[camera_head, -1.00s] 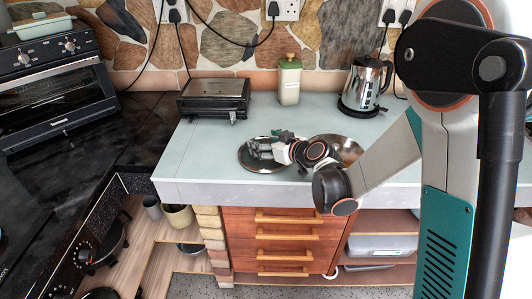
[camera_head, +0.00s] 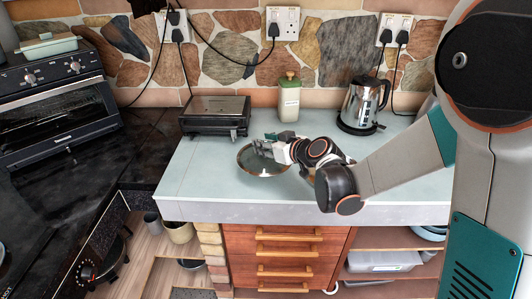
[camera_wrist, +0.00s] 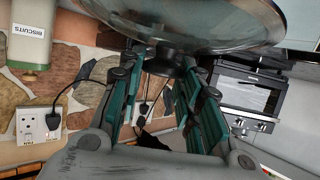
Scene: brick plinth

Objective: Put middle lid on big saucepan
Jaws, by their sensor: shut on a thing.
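My gripper (camera_head: 264,147) is shut on the knob of a round glass lid with a steel rim (camera_head: 262,162) and holds it over the pale counter, slightly tilted. The lid (camera_wrist: 190,30) fills the top of the wrist view, with its dark knob between my teal fingers (camera_wrist: 167,65). I cannot tell from size alone that it is the middle lid. I cannot pick out the big saucepan with certainty. A beige pot (camera_head: 180,232) stands on the low shelf at the left, partly hidden under the counter.
On the counter (camera_head: 200,197) stand a dark grill (camera_head: 215,117), a green-lidded biscuit jar (camera_head: 289,98) and a steel kettle (camera_head: 361,103). A toaster oven (camera_head: 55,115) is at the left. The counter's front left is clear.

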